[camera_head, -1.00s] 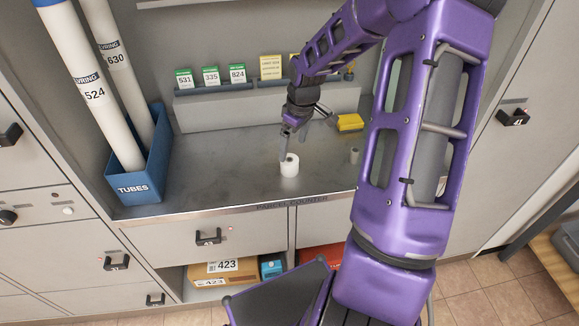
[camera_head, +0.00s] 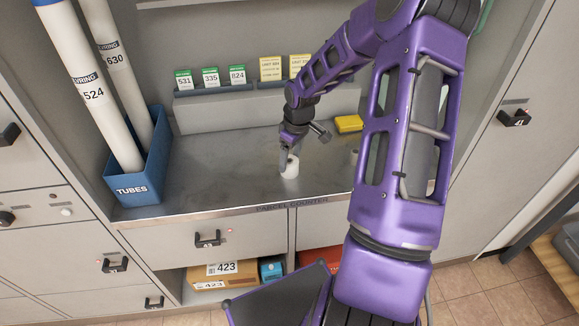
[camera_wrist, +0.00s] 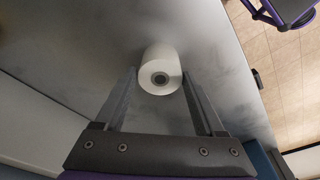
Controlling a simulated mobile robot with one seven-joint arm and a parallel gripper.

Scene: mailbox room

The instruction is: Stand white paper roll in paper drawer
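The white paper roll (camera_head: 290,170) stands upright on the grey metal counter (camera_head: 225,165), near its front middle. In the wrist view the roll (camera_wrist: 158,63) shows its round end with a dark core hole. My gripper (camera_head: 287,158) is down at the roll, and one finger hides part of it. In the wrist view my gripper (camera_wrist: 160,76) is open, its fingers on either side of the roll; I cannot tell whether either touches it. A closed drawer (camera_head: 165,243) with a black handle is under the counter; I cannot read a label naming it the paper drawer.
A blue TUBES bin (camera_head: 140,188) with two long tubes stands at the counter's left. A yellow block (camera_head: 349,124) lies at the back right. Numbered cards (camera_head: 211,77) stand on a rear ledge. Below, an open shelf holds a box (camera_head: 222,272). My arm hides the right side.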

